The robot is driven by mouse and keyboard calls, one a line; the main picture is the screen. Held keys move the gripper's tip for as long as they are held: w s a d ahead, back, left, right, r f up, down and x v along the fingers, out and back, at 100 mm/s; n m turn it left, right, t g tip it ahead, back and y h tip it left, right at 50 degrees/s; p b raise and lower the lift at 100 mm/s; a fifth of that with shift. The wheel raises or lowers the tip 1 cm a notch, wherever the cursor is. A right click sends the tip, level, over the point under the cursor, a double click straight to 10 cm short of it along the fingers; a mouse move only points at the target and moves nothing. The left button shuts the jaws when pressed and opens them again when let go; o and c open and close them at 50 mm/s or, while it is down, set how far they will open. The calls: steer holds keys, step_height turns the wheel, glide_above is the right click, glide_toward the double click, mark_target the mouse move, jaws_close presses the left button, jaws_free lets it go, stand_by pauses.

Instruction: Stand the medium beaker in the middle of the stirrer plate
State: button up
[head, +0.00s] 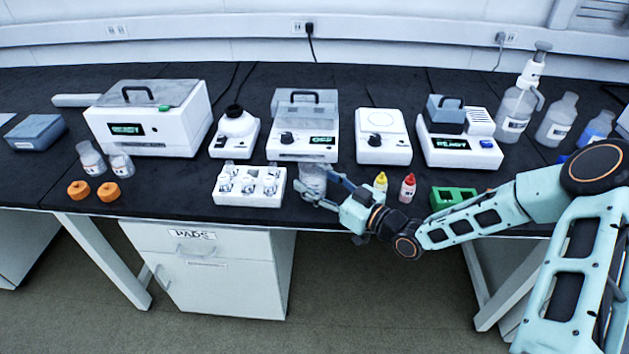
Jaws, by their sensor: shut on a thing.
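A clear glass beaker (313,176) is held between the fingers of my gripper (316,188), near the front edge of the bench. The fingers are shut on its sides, and it looks upright. I cannot tell whether its base touches the bench. The stirrer plate (382,146) is a white unit with a round marked top and a dark knob, behind and to the right of the beaker. Its top is bare.
A white rack of vials (248,199) stands just left of the beaker. A lidded white instrument (302,150) is behind it. A yellow-capped bottle (380,182) and a red-capped bottle (407,190) stand in front of the stirrer plate, with a green block (453,196) further right.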

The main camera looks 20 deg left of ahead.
steer(key=shift+f, duration=0.1)
steer(key=o, duration=1.3)
steer(key=shift+d, duration=0.1)
